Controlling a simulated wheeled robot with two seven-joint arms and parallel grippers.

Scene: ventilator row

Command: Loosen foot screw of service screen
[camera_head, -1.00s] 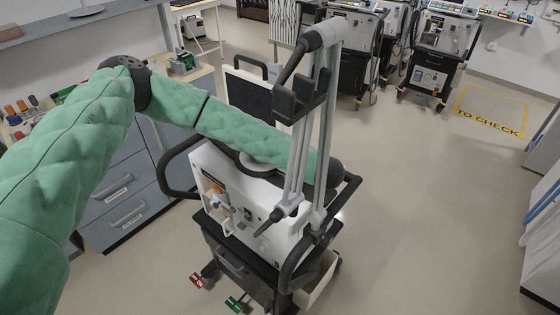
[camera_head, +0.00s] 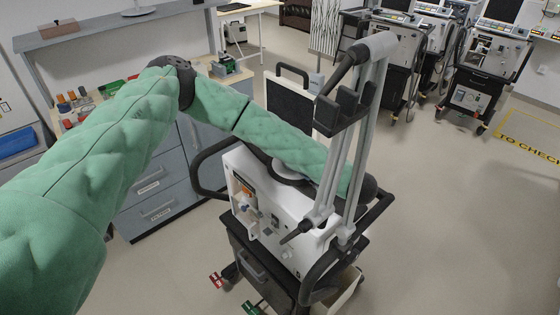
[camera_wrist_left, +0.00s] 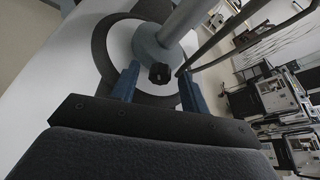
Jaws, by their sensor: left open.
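The foot screw is a small black knob (camera_wrist_left: 159,73) at the base of a grey post (camera_wrist_left: 180,22) in the left wrist view. The post stands over a white disc inside a dark ring. My left gripper (camera_wrist_left: 160,88) is open, its two blue fingers apart on either side of the knob; contact cannot be told. In the head view a dark upright panel with a handle, perhaps the service screen (camera_head: 288,104), stands behind my green left arm at the ventilator (camera_head: 262,217). The left fingers are hidden there. My right gripper is not shown.
Grey poles with a dark holder (camera_head: 345,108) rise in front of my left forearm. A grey drawer cabinet (camera_head: 152,190) with small items on top stands at the left. Other ventilators (camera_head: 478,80) stand at the back right.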

